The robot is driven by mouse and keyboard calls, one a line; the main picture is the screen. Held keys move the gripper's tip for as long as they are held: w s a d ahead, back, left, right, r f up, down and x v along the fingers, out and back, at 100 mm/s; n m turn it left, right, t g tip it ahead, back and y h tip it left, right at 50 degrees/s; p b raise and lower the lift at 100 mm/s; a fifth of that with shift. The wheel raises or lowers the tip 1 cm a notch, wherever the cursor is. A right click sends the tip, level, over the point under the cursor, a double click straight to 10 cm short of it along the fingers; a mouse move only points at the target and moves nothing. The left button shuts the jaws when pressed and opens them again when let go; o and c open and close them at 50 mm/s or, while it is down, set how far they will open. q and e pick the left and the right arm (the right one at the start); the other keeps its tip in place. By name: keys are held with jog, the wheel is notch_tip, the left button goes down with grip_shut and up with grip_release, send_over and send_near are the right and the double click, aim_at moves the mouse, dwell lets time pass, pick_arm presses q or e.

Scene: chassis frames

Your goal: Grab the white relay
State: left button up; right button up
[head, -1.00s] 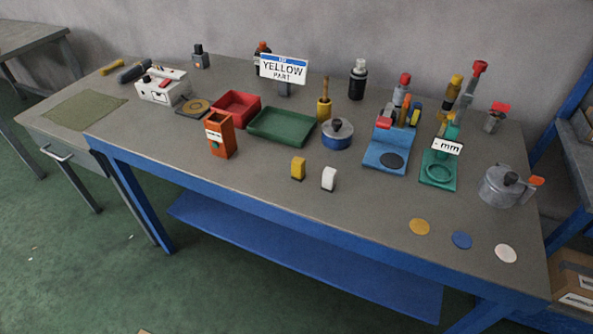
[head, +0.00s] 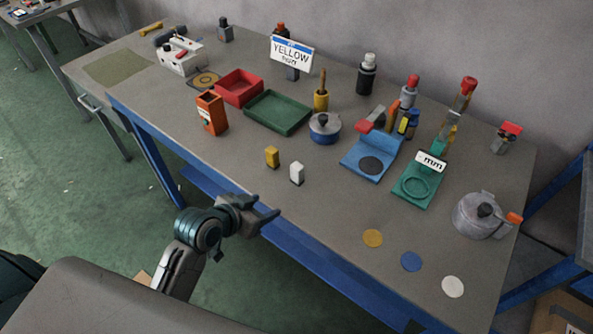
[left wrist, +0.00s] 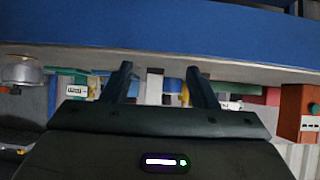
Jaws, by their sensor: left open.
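The white relay (head: 297,173) is a small upright block on the grey bench top, near the front edge, just right of a yellow block (head: 272,157). My left gripper (head: 266,206) is open and empty, at the bench's front edge, short of the white relay and apart from it. In the left wrist view, which looks upside down, a white block (left wrist: 154,87) that seems to be the relay shows between the spread fingers (left wrist: 158,72), with yellow beside it. Its lower part there is hidden by my gripper body. My right gripper is not in view.
The blue front edge (left wrist: 160,35) of the bench lies close to my left gripper. Bench top in front of the relay is clear.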

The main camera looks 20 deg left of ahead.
pick_arm(q)
jog(key=t+h, duration=0.1)
jog(key=t, duration=0.1)
send_near(301, 167)
jog(key=f, duration=0.1)
jog(key=w+a+f, duration=0.1)
jog(key=shift+w+a+f+m, duration=0.2)
jog(key=shift+f+m, duration=0.1)
jog(key=shift+f, duration=0.1)
jog(key=shift+h, duration=0.4)
jog(key=x, duration=0.3)
jog(key=p+x, duration=0.1)
jog(key=shift+w+d+r, duration=0.15)
jog(key=shift+w+r, duration=0.1)
jog(key=shift+w, duration=0.1)
jog(key=shift+w+d+f, duration=0.1)
jog(key=shift+w+f, duration=0.1)
jog(key=shift+w, duration=0.05)
jog(key=p+x, duration=0.2)
jog(key=x, duration=0.2)
jog(key=shift+w+d, duration=0.3)
jog(key=shift+d, duration=0.05)
jog(key=shift+w+d+f, duration=0.1)
jog(key=shift+w+f, duration=0.15)
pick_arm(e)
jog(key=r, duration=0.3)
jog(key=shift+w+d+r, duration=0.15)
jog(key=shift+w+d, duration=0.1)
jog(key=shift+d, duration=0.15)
